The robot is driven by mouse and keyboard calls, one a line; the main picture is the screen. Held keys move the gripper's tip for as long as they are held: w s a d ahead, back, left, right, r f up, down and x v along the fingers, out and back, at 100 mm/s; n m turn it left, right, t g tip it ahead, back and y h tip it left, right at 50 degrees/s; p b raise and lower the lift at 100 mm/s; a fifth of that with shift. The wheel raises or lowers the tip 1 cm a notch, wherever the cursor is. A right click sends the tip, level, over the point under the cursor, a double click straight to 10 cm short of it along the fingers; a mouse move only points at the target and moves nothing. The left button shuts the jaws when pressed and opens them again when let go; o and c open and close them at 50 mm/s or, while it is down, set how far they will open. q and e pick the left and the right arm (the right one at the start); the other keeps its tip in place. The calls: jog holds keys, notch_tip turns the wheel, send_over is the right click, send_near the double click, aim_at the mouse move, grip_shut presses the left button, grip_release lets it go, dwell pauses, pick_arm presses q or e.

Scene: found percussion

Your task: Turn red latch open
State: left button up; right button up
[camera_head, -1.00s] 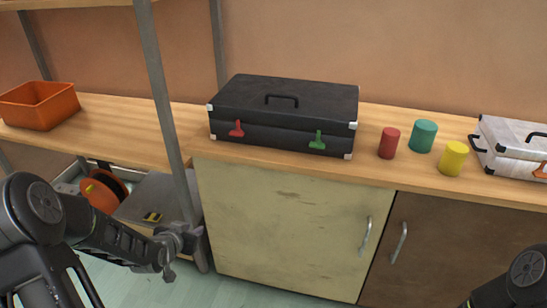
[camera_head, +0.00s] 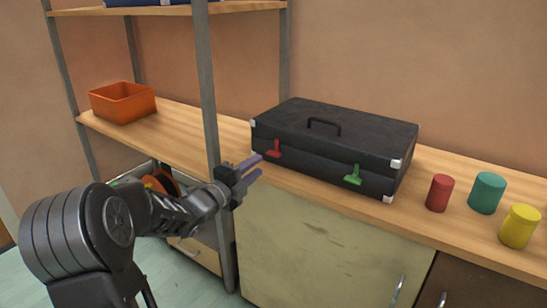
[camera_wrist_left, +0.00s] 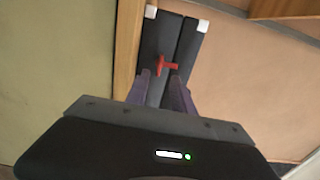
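A black case (camera_head: 340,135) with white corners lies shut on the wooden counter. Its front carries a red latch (camera_head: 274,149) at the left and a green latch (camera_head: 353,176) at the right. My left gripper (camera_head: 255,168) has its purple fingers pointing at the red latch, just short of it. In the left wrist view the red latch (camera_wrist_left: 167,65) shows ahead of and between the two spread fingers (camera_wrist_left: 163,88). The left gripper is open and empty. My right gripper is out of view.
A metal shelf post (camera_head: 210,110) stands close beside my left arm. Red (camera_head: 439,192), teal (camera_head: 487,192) and yellow (camera_head: 519,226) cylinders stand right of the case. An orange bin (camera_head: 122,102) sits on the left shelf.

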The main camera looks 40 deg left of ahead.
aim_at(271, 155)
pick_arm(q)
jog(key=shift+w+a+b, duration=0.1)
jog(key=shift+w+b, duration=0.4)
jog(key=shift+w, duration=3.4)
grip_shut()
